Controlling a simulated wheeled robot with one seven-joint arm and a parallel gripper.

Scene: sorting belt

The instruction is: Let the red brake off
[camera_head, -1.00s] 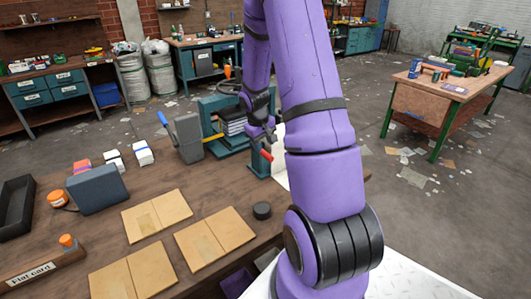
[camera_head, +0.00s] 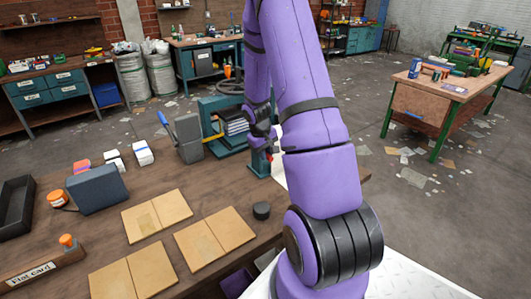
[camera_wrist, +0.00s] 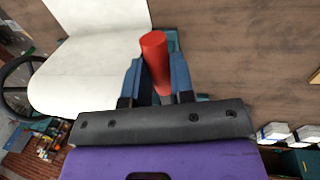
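The red handle (camera_wrist: 155,60) is a short red cylinder. In the wrist view it stands between the two blue-grey fingers of my gripper (camera_wrist: 158,78), one on each side. I see no clear gap, but I cannot tell whether the fingers press on it. In the head view my gripper (camera_head: 266,145) is at the right end of the teal machine (camera_head: 236,145). Only a small bit of the red handle (camera_head: 270,156) shows there, and the fingers hide the rest.
A white sheet or panel (camera_wrist: 90,50) and a dark handwheel (camera_wrist: 15,85) lie left of the fingers in the wrist view. Cardboard pieces (camera_head: 157,215) and a black puck (camera_head: 261,210) lie on the brown bench (camera_head: 105,225). A grey box with a lever (camera_head: 188,138) stands left of the machine.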

